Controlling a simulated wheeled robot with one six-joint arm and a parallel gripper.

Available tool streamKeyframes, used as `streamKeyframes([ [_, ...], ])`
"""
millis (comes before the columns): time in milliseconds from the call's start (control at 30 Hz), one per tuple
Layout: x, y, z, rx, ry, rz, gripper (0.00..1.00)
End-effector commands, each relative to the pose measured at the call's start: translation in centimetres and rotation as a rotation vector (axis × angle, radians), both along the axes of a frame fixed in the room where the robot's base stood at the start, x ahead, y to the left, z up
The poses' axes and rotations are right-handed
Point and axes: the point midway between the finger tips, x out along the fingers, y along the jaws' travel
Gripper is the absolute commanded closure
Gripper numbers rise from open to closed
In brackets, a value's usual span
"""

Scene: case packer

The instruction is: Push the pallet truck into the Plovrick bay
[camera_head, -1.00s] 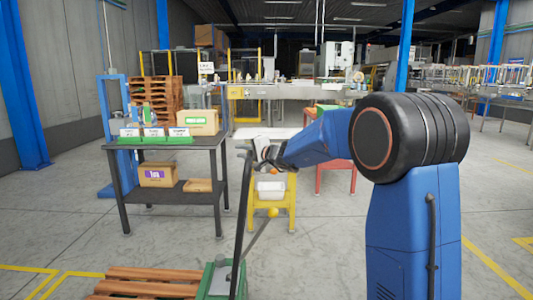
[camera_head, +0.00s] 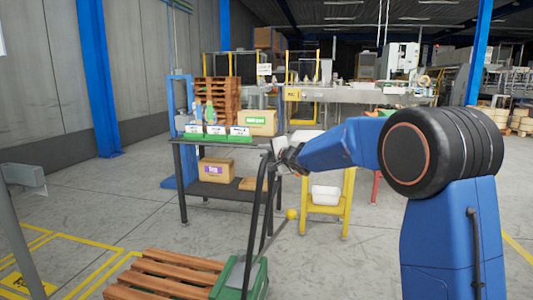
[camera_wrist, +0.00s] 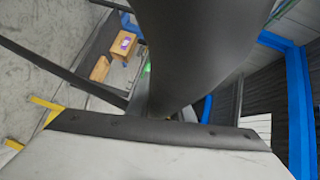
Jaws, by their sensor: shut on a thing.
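The pallet truck (camera_head: 240,277) is green with a tall dark handle (camera_head: 256,215), and it stands low in front of me at the bottom of the head view. A wooden pallet (camera_head: 160,276) sits at its left. My gripper (camera_head: 282,157) is shut on the upper end of the handle. In the wrist view a thick dark bar (camera_wrist: 195,45) fills the middle, close to the camera. Yellow floor lines (camera_head: 75,262) mark an area at the lower left, with a yellow floor label (camera_head: 14,283) that I cannot read. No name Plovrick is legible.
A dark table (camera_head: 215,190) with boxes and green-based bins stands just beyond the handle. A yellow stand (camera_head: 326,208) holds a white tub. A grey post (camera_head: 18,240) rises at the left edge. The floor between post and table is clear.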

Motion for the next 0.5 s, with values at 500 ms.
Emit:
streamKeyframes([
  [500, 0.01, -0.04, 0.15, 0.001, -0.002, 0.000, 0.61],
])
